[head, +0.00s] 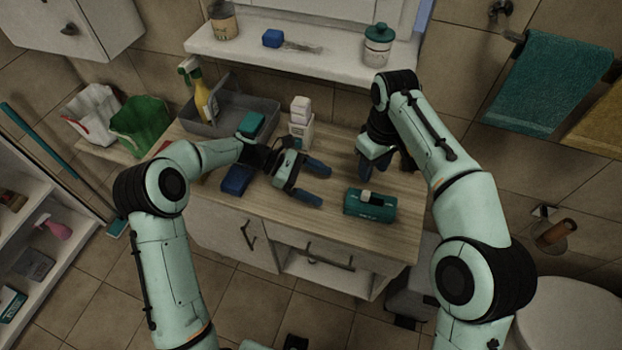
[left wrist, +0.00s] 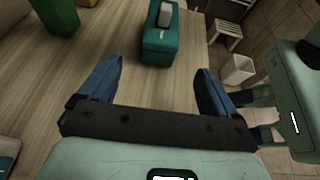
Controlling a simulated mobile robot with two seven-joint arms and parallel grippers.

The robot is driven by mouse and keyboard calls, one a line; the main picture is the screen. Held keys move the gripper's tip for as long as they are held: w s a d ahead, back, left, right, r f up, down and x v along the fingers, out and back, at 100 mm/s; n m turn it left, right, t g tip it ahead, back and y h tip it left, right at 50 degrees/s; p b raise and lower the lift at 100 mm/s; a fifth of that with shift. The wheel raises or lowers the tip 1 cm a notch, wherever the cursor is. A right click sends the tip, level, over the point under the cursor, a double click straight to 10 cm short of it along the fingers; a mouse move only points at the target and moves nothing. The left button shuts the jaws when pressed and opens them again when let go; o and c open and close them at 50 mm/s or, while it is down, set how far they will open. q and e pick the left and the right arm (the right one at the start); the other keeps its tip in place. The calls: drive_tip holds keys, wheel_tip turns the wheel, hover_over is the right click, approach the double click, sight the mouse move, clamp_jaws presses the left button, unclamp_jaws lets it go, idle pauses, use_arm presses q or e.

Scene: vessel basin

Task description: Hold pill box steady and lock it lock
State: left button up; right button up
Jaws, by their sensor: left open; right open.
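The teal pill box (head: 369,204) lies on the wooden counter near its front right edge, with a pale latch piece (head: 366,196) on top. In the left wrist view the box (left wrist: 160,48) is ahead, beyond the gap between my left fingers. My left gripper (head: 315,184) is open and empty over the counter, to the left of the box and apart from it. My right gripper (head: 373,168) is open and points down behind the box, apart from it. I cannot tell from these views whether the latch is locked.
A blue box (head: 236,180) and a white bottle (head: 300,122) stand near my left gripper. A grey tray (head: 232,112) holds a yellow spray bottle (head: 203,102). A green bag (head: 140,126) is at the far left. The counter between my left gripper and the box is clear.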

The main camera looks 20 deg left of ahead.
sight(357, 202)
use_arm(q)
drive_tip(key=x, duration=1.2)
drive_tip(key=shift+d, duration=0.1)
drive_tip(key=c, duration=1)
drive_tip(key=shift+c, duration=0.5)
use_arm(e)
drive_tip(key=c, duration=0.6)
drive_tip(key=shift+s+a+f, duration=0.1)
drive_tip(key=shift+s+a, duration=0.05)
drive_tip(key=shift+a, duration=0.05)
clamp_jaws()
drive_tip(key=s+a+m+t+h, duration=0.5)
drive_tip(key=a+m, duration=0.2)
drive_tip(key=m, duration=0.4)
drive_tip(key=shift+a, duration=0.35)
